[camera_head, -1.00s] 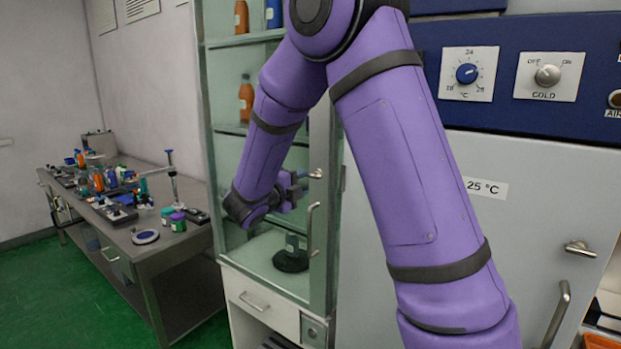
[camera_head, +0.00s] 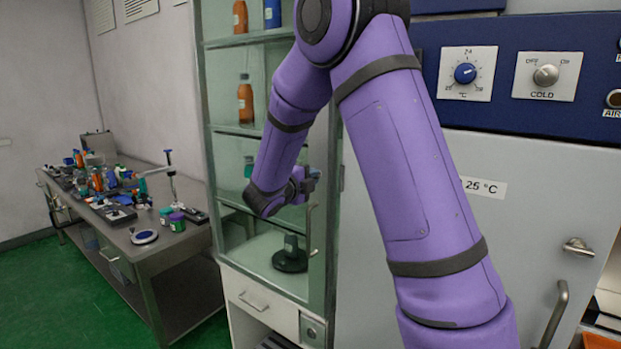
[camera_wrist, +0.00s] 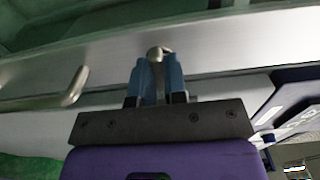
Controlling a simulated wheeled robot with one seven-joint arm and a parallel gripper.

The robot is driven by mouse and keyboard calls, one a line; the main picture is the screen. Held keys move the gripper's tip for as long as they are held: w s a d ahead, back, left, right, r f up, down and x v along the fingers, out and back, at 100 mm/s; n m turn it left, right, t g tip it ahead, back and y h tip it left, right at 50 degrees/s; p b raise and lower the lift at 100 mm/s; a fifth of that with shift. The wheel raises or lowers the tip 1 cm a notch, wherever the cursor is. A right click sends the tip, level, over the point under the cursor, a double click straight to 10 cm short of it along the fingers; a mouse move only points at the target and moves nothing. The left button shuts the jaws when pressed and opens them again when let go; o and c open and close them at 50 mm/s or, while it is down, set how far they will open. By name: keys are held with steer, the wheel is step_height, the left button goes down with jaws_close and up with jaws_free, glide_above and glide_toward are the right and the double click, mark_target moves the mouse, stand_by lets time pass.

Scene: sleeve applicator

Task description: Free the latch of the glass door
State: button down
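The glass door (camera_head: 267,205) is the greenish front of a tall cabinet, with a pale metal frame. The latch is a small metal piece on that frame. In the head view my gripper hides it; in the wrist view its rounded end (camera_wrist: 157,52) shows between the tips of my gripper's blue fingers. My gripper (camera_head: 312,178) is at the frame's right side, and it shows in the wrist view too (camera_wrist: 157,72). The fingers lie on both sides of the latch; whether they press on it is not clear. The door looks closed.
A bar handle (camera_head: 309,228) is on the door frame below the latch; it shows at left in the wrist view (camera_wrist: 75,88). A black-based item (camera_head: 290,258) and bottles stand inside the cabinet. A grey incubator door (camera_head: 530,200) is at right. A cluttered bench (camera_head: 130,240) is at left.

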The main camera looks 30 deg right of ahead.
steer(key=shift+n, duration=0.3)
steer(key=n, duration=1.7)
steer(key=shift+n, duration=0.3)
stand_by(0.5)
steer(key=c, duration=1.2)
jaws_free()
steer(key=shift+o, duration=0.2)
steer(key=v, duration=1)
steer(key=shift+a, duration=0.35)
